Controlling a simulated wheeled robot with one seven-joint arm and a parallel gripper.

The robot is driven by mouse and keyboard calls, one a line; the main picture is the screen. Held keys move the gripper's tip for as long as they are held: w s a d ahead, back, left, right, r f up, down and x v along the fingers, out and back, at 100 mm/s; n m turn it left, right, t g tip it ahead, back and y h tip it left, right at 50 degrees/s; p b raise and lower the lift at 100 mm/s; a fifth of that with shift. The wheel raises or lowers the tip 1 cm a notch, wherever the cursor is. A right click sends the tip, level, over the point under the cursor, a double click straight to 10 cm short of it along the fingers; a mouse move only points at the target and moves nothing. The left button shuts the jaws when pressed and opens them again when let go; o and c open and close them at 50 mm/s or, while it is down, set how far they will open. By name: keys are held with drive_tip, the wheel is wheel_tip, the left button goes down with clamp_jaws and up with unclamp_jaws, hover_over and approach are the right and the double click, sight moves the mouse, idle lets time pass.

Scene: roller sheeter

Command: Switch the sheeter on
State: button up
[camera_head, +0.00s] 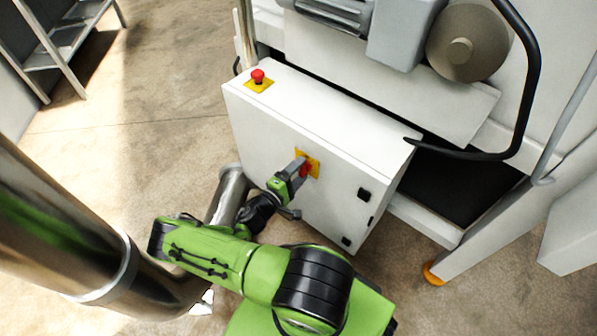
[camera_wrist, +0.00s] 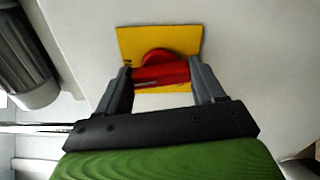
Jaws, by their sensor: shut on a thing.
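The sheeter's white control cabinet (camera_head: 290,125) stands at the middle of the head view. On its front face is a red rotary switch (camera_head: 306,169) on a yellow plate (camera_head: 315,163). In the wrist view the red switch (camera_wrist: 160,73) has its handle lying roughly across the picture, on the yellow plate (camera_wrist: 185,40). My gripper (camera_head: 301,165) is at the switch, with one finger at each end of the red handle. In the wrist view my gripper (camera_wrist: 160,78) is shut on the handle. The fingers partly hide the switch in the head view.
A red emergency button (camera_head: 258,76) on a yellow base sits on top of the cabinet. Black latches (camera_head: 364,194) are on its front face. A black curved tube (camera_head: 530,80) and the machine body rise behind. A grey shelf (camera_head: 70,35) stands at the upper left, with open floor before it.

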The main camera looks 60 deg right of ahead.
drive_tip(key=shift+m, duration=0.8)
drive_tip(key=shift+f, duration=0.1)
drive_tip(key=o, duration=1)
drive_tip(key=shift+o, duration=0.2)
drive_tip(key=w+a+p, duration=0.1)
drive_tip(key=a, duration=1.4)
drive_tip(key=shift+a+p, duration=0.35)
drive_tip(key=shift+a, duration=0.05)
